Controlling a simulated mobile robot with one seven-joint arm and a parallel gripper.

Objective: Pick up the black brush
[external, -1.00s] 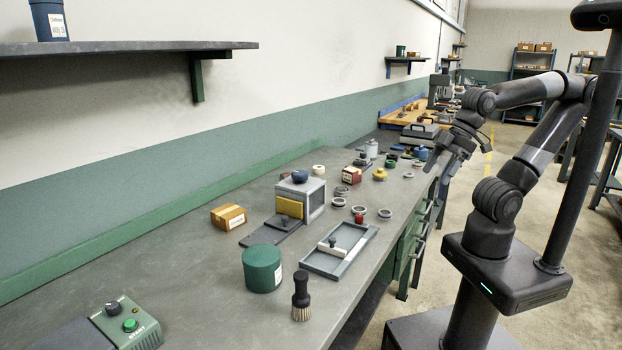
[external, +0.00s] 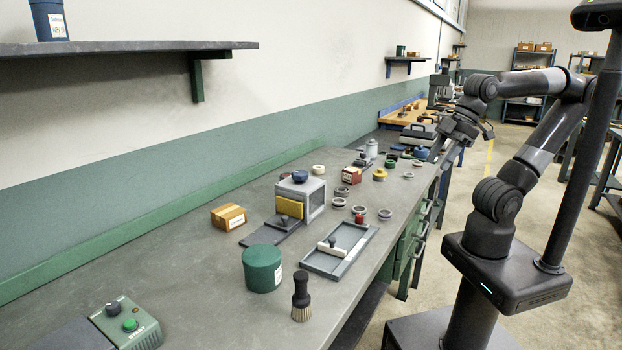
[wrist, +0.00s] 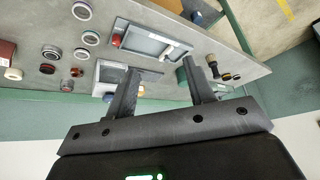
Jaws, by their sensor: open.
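The black brush (external: 301,296) stands upright on its tan bristles near the front edge of the grey workbench, handle up. It stands just right of a green canister (external: 263,268). In the wrist view, a small dark-handled shape with a tan end (wrist: 213,66) looks like the brush, beyond the right finger. My gripper (external: 438,150) is over the far right part of the bench, well away from the brush. Its fingers also show in the wrist view (wrist: 162,88), open with nothing between them.
A shallow grey tray (external: 318,268) lies beyond the brush. A grey box with a yellow panel (external: 315,198), a cardboard box (external: 228,217) and several rings lie farther along. A green control box (external: 128,325) is at front left. Bench around the brush is mostly clear.

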